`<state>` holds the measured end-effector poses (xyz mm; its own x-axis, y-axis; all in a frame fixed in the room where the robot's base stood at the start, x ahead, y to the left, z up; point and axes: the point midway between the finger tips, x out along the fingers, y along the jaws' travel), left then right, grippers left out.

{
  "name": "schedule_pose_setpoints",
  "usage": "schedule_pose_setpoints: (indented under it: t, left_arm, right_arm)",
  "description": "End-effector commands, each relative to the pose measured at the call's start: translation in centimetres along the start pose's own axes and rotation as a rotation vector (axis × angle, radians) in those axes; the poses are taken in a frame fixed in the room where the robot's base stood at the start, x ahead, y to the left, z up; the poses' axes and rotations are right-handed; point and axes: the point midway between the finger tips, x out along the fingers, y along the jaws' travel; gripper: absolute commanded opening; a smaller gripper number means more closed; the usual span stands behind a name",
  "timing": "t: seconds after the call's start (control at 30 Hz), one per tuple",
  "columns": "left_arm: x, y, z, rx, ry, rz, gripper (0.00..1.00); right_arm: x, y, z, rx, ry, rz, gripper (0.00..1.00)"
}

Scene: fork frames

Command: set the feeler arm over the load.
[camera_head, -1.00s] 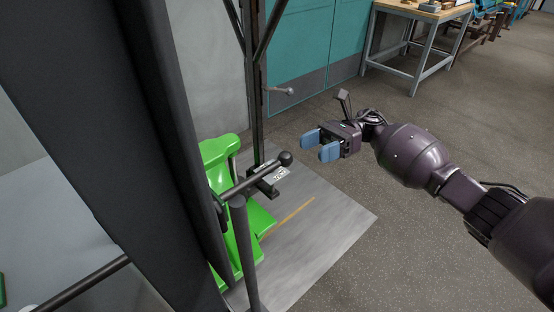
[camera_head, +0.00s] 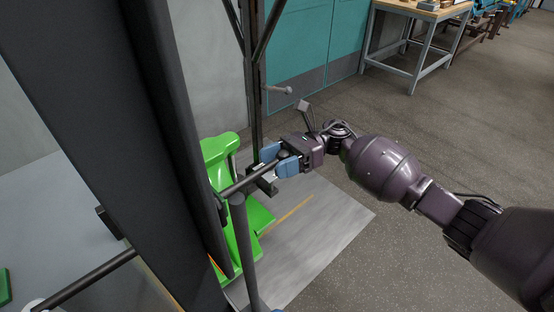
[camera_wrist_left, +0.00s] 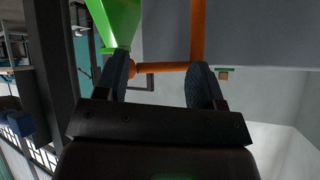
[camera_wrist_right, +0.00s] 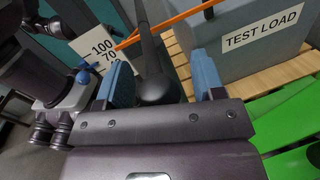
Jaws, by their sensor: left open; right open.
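My right gripper (camera_head: 278,160) is open, its blue fingers on either side of the ball knob of a dark lever (camera_head: 236,186). In the right wrist view the knob (camera_wrist_right: 158,90) sits between the fingers; contact cannot be told. A grey box marked TEST LOAD (camera_wrist_right: 250,50) rests on wooden slats (camera_wrist_right: 290,72), with an orange bar (camera_wrist_right: 172,22) near it. In the left wrist view my left gripper (camera_wrist_left: 165,75) is open, with an orange rod (camera_wrist_left: 160,67) crossing between its fingers. Whether either orange piece is the feeler arm cannot be told.
A dark mast (camera_head: 150,120) blocks much of the left side. Green bodywork (camera_head: 240,225) and a dark post (camera_head: 243,250) stand close to the lever. A plate with numbers (camera_wrist_right: 100,55) shows in the right wrist view. Open floor (camera_head: 400,130) lies to the right.

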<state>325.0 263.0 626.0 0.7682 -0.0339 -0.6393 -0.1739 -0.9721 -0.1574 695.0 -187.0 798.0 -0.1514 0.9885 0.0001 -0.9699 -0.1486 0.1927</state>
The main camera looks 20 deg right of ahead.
Motion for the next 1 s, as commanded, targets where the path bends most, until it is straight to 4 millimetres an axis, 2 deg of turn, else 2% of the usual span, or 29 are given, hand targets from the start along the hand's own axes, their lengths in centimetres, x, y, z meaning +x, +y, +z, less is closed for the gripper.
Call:
schedule_pose_setpoints:
  t: [0.07,0.1,0.5,0.77,1.0]
  left_arm:
    - [0.0,0.0,0.1,0.0,-0.002,0.0,0.62]
    - [0.0,0.0,0.1,0.0,-0.002,0.0,0.62]
    - [0.0,0.0,0.1,0.0,-0.004,0.001,0.62]
    - [-0.1,-0.1,-0.3,-0.004,0.005,-0.001,0.62]
    - [-0.3,-0.3,-1.0,-0.025,0.012,-0.004,0.62]
  right_arm:
    - [0.0,0.0,0.0,0.0,0.0,0.0,0.62]
    - [0.0,0.0,0.0,0.0,0.0,0.0,0.59]
    - [0.0,0.0,0.0,0.0,0.0,0.0,0.0]
    - [-0.1,0.3,0.1,-0.002,-0.004,-0.021,0.0]
    - [-0.3,1.6,0.2,-0.006,-0.024,-0.124,0.0]
